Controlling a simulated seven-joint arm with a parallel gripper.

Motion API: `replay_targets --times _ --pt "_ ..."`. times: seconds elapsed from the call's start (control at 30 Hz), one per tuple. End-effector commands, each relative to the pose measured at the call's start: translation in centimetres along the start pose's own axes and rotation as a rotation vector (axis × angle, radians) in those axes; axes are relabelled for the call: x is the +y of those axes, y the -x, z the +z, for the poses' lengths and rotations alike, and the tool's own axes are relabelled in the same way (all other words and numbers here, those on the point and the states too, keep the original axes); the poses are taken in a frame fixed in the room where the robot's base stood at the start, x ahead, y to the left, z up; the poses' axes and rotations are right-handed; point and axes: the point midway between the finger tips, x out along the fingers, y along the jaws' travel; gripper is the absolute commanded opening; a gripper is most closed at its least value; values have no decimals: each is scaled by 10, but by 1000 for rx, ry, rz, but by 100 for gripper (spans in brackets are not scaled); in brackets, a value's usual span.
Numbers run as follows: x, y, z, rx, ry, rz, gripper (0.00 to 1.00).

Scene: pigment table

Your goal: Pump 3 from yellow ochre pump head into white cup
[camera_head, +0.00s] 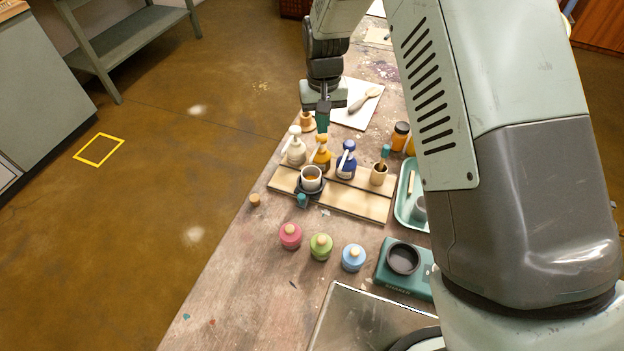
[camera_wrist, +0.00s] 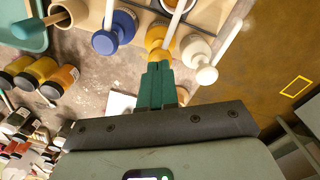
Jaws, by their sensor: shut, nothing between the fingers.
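The yellow ochre pump bottle (camera_head: 322,158) stands in the wooden rack between a white and a blue pump bottle. Its pump head (camera_wrist: 160,52) shows just past my fingertips in the wrist view. The white cup (camera_head: 304,184) stands in front of it in a dark holder, with some orange-yellow inside. My gripper (camera_head: 322,126) is shut and empty, pointing down above the yellow ochre pump head. Its teal fingers show in the wrist view (camera_wrist: 157,68), overlapping the lower edge of that head. I cannot tell whether they touch it.
The white pump (camera_head: 296,152) and blue pump (camera_head: 346,164) stand close on either side. A wooden pot with a teal-handled tool (camera_head: 379,175) is to the right. Pink, green and light blue jars (camera_head: 320,247) and a teal scale (camera_head: 392,278) stand nearer.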

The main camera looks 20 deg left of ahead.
Motion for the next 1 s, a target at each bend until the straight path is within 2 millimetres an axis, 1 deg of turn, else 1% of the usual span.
replay_targets --times 0.73,1.0 --pt "0 -27 0 0 0 0 0" --pt "0 -26 0 1 0 0 0"
